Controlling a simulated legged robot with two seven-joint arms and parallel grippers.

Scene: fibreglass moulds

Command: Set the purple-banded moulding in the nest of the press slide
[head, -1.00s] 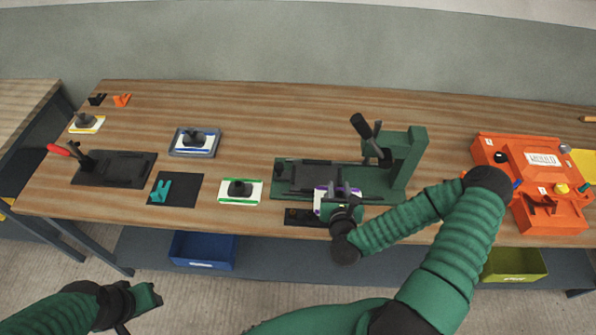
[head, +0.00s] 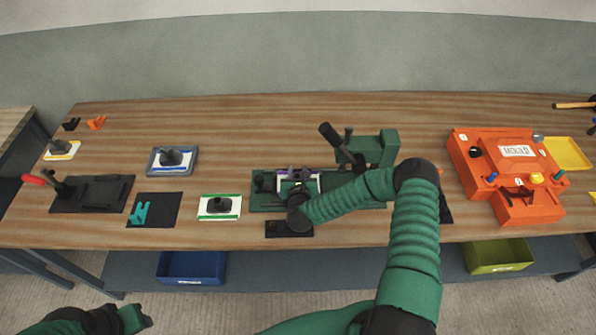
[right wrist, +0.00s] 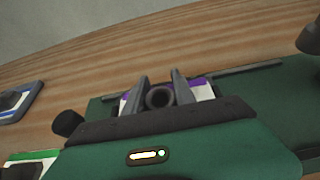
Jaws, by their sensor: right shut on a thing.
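The purple-banded moulding (head: 313,182) is a white plate with a purple edge and a dark post; it also shows in the right wrist view (right wrist: 204,92). My right gripper (head: 298,187) is shut on its post, with one finger on each side in the right wrist view (right wrist: 160,95). The moulding is over the slide part of the green press (head: 376,148), left of its upright. My gripper and arm hide the nest and most of the slide, so I cannot tell whether the moulding touches it. My left gripper (head: 137,318) is low at the left, off the bench; its jaw opening is unclear.
A green-banded moulding (head: 220,206) stands just left of the press, and a blue-banded one (head: 172,160) farther back. A dark toggle-clamp fixture (head: 92,193) is at the left. An orange mould box (head: 508,175) is at the right. The press lever (head: 329,133) rises behind my right arm.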

